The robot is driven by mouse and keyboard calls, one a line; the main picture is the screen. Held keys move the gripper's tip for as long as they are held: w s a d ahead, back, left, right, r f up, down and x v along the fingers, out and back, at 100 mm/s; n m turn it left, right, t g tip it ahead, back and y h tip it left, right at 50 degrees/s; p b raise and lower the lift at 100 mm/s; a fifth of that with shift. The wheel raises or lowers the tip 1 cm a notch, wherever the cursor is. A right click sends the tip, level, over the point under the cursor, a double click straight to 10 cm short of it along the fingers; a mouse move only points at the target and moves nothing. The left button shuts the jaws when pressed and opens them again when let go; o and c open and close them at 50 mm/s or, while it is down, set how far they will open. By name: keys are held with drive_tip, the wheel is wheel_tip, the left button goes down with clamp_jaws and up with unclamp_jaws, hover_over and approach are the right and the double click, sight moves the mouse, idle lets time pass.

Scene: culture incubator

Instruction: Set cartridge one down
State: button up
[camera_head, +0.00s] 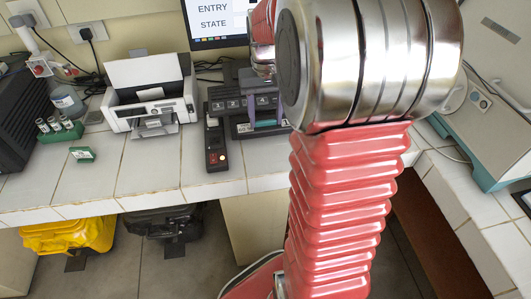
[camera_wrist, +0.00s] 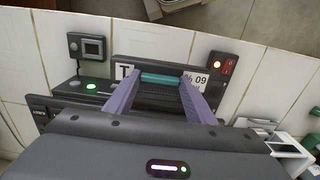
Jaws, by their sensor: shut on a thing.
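In the wrist view, the two purple fingers of my gripper (camera_wrist: 160,80) reach to either side of a teal bar, the visible part of the cartridge (camera_wrist: 162,77). The gripper is shut on it. The cartridge is at a dark dock (camera_wrist: 152,55) with a white "T" label and a white "09" label. I cannot tell whether the cartridge rests in the dock or is held just above it. In the head view, the dark dock (camera_head: 243,129) stands on the tiled bench with numbered slots. A purple finger (camera_head: 250,108) shows there; my arm hides much of the rest.
A black control box (camera_head: 216,150) with a lit button stands left of the dock. Further left are a white printer (camera_head: 148,95), a green block (camera_head: 82,154) and a vial rack (camera_head: 60,130). A monitor (camera_head: 215,22) stands behind. Bare tiles lie along the front edge.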

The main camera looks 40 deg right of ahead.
sight(267, 125)
drive_tip(key=shift+s+d+f, duration=0.1)
drive_tip(key=shift+s+f, duration=0.05)
drive_tip(key=shift+f, duration=2.95)
drive_tip(key=shift+f, duration=1.85)
drive_tip(key=shift+f, duration=0.1)
drive_tip(key=o, duration=1.3)
wheel_tip(267, 125, up, 12)
drive_tip(key=shift+r, duration=0.1)
